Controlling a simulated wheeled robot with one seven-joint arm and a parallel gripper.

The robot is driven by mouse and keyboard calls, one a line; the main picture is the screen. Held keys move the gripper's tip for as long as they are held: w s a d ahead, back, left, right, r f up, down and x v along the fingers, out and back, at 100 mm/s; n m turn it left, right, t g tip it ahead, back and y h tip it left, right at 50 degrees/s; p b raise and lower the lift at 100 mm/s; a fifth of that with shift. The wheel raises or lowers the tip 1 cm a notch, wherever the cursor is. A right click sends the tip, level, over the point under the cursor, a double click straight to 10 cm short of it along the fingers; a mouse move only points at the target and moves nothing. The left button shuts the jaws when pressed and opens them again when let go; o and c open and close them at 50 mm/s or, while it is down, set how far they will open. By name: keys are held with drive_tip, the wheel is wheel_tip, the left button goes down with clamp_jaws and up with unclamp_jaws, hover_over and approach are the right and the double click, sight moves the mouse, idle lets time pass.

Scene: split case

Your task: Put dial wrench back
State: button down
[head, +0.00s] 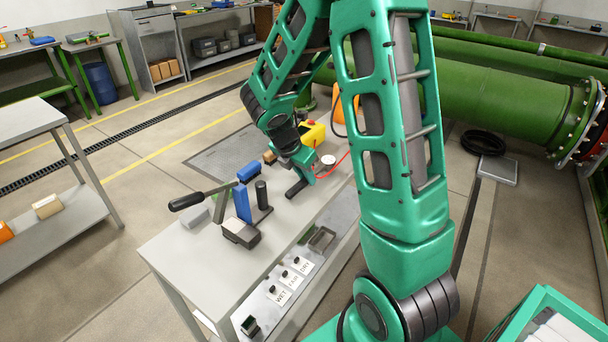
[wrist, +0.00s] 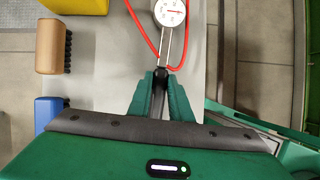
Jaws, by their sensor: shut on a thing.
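The dial wrench has a round white dial (wrist: 170,12), a thin metal shaft and a dark handle (wrist: 158,100). In the wrist view my gripper (wrist: 161,84) is shut on the handle, with the dial pointing away from it. In the head view my gripper (head: 302,164) is over the far end of the grey bench (head: 185,262), and the white dial (head: 328,159) shows just right of it. A dark bar, seemingly the handle's end (head: 295,189), sticks out at lower left. I cannot tell whether the wrench touches the bench.
A yellow box (head: 313,133) stands behind, with a red cable (wrist: 143,33) near the dial. A lever tool (head: 187,201) and black post (head: 261,194) stand nearer.

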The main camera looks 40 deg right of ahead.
drive_tip(key=shift+f, duration=0.3)
drive_tip(key=c, duration=1)
unclamp_jaws()
drive_tip(key=shift+c, duration=0.2)
drive_tip(key=shift+r, duration=0.1)
drive_tip(key=shift+v, duration=2.85)
drive_tip(key=shift+a, duration=0.1)
